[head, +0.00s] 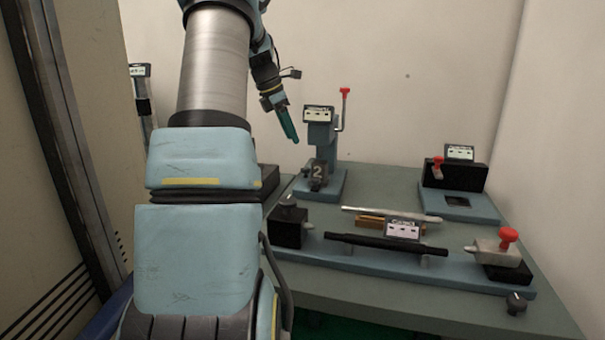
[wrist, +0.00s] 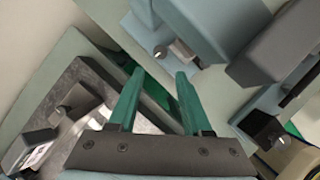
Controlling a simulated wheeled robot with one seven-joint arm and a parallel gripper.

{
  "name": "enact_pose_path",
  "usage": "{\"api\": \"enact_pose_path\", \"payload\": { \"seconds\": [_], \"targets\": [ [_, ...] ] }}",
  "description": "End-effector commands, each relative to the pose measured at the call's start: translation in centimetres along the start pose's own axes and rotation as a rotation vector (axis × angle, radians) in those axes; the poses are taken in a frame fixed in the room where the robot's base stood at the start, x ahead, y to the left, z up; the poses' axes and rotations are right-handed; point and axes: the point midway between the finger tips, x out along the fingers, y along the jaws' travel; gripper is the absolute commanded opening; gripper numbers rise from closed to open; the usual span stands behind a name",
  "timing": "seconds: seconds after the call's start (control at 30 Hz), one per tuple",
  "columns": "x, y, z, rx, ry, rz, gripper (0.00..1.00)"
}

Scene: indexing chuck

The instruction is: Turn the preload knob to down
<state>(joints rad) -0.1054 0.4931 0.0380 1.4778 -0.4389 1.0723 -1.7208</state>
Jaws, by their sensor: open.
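No label is readable, so I cannot tell for sure which part is the preload knob. One dark knob (head: 288,202) sits on top of a black block at the left end of the long blue-grey base. Another small dark knob (head: 516,303) is at the table's front right. My gripper (head: 294,139) hangs in the air, apart from everything, left of the upright blue-grey stand. In the wrist view my gripper (wrist: 160,72) has its two green fingers spread with nothing between them. A dark knob-like part (wrist: 75,104) on a metal plate shows left of the fingers there.
The upright stand (head: 319,137) carries a red-tipped lever (head: 344,95). A black bar (head: 365,244) and a silver bar (head: 385,214) lie across the middle. A red knob (head: 508,237) stands at right, and a black housing (head: 455,176) at back right. My arm hides the table's left.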

Motion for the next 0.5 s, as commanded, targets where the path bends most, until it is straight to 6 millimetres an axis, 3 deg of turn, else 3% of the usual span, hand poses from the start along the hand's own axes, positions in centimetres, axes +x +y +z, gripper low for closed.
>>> {"api": "enact_pose_path", "payload": {
  "seconds": [0.17, 0.5],
  "targets": [
    [1.0, -0.2, -0.2, -0.034, -0.004, 0.008, 0.49],
    [7.0, -0.2, -0.2, -0.03, -0.002, 0.004, 0.49]
  ]
}}
